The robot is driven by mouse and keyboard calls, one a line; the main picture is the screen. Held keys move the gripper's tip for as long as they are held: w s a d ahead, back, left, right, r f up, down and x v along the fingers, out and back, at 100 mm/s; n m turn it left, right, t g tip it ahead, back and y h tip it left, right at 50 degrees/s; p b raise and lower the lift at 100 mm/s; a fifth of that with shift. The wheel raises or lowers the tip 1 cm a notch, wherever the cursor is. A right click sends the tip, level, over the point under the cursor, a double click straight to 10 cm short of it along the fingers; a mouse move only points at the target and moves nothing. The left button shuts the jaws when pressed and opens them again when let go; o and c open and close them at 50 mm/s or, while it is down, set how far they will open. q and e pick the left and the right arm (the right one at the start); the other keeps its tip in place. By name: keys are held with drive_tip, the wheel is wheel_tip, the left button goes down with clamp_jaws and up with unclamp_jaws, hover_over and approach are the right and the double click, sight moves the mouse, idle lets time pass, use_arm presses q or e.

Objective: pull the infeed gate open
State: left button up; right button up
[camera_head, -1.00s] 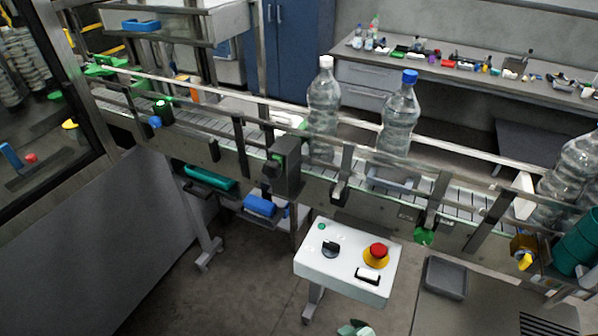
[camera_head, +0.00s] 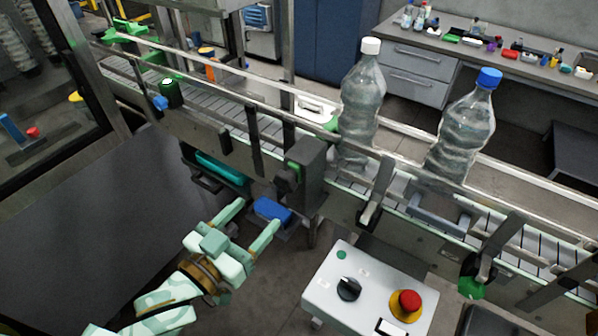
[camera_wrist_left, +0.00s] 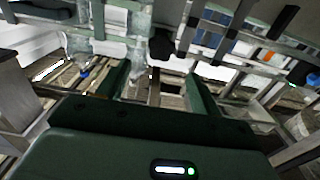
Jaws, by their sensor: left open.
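I cannot tell for sure which part is the infeed gate. A white bow handle (camera_head: 316,105) with a green end stands at the conveyor's far side, left of the bottles. A grey box with a green button (camera_head: 305,170) is on the near rail. My left gripper (camera_head: 256,214) is open and empty, fingers pointing up and away, below and in front of the conveyor (camera_head: 215,103). It appears near the blue item under the conveyor, apparently not holding it. The left wrist view shows the two dark green fingers (camera_wrist_left: 156,88) spread apart with rails beyond. My right gripper is not in view.
Two clear bottles, white-capped (camera_head: 361,100) and blue-capped (camera_head: 463,130), stand on the conveyor. A white control panel (camera_head: 340,305) with a black knob and red button (camera_head: 405,303) stands right of my gripper. A blue item (camera_head: 271,210) lies under the conveyor.

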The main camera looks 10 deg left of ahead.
sight(282, 186)
use_arm(q)
drive_tip(key=x, duration=1.3)
drive_tip(key=shift+a+f+p, duration=0.1)
drive_tip(key=shift+p, duration=0.2)
